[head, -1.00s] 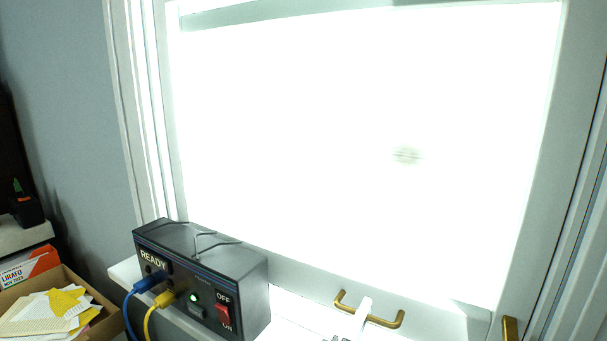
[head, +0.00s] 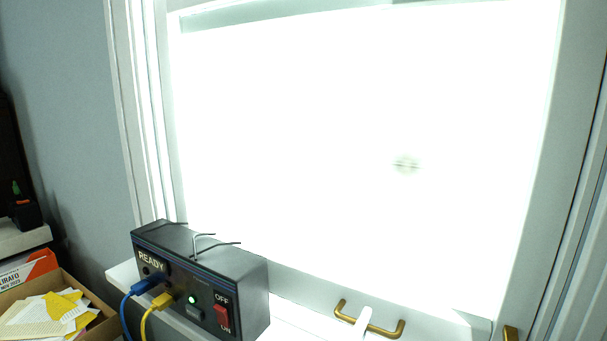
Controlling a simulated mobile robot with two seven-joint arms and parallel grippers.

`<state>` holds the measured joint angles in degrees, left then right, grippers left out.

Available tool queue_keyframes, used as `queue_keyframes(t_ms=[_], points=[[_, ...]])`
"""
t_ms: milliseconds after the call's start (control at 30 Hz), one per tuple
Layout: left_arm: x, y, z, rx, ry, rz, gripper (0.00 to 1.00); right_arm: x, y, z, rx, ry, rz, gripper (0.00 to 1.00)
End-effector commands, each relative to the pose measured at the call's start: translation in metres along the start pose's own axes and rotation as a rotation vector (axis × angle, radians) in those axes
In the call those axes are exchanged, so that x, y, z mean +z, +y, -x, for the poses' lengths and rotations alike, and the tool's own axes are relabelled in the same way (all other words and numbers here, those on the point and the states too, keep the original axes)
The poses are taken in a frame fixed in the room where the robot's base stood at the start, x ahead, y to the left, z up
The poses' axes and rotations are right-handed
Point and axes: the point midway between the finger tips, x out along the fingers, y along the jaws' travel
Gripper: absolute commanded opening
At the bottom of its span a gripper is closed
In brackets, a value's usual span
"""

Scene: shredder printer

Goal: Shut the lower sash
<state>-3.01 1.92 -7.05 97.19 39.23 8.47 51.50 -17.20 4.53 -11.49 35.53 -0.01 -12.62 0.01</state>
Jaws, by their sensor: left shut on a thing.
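The lower sash is a white frame around a glaring bright pane; its bottom rail (head: 300,284) runs above the sill. A brass bar handle (head: 393,331) is fixed to that rail. My left gripper (head: 362,322) shows as a white finger at the bottom edge, across the middle of the handle bar, shut on it. The rest of the gripper is out of frame. How much gap is left under the rail is hidden by the box and the frame edge. My right gripper is not in view.
A dark box (head: 205,275) marked READY, with a red switch, a lit green lamp and blue and yellow plugs, stands on the sill close to the sash's left part. A second brass piece (head: 510,334) is at right.

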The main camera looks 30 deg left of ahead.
Motion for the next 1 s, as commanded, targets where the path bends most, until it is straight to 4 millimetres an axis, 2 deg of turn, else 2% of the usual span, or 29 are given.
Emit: queue_keyframes(t_ms=[333,767,1000], points=[[0.0,-0.02,0.004,-0.005,-0.001,-0.001,0.0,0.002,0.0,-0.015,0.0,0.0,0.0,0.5],[0.0,-0.021,0.004,-0.003,0.0,0.0,0.0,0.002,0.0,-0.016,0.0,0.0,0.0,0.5],[0.0,-0.031,0.006,-0.004,0.0,0.0,0.0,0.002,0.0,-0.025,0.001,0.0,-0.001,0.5]])
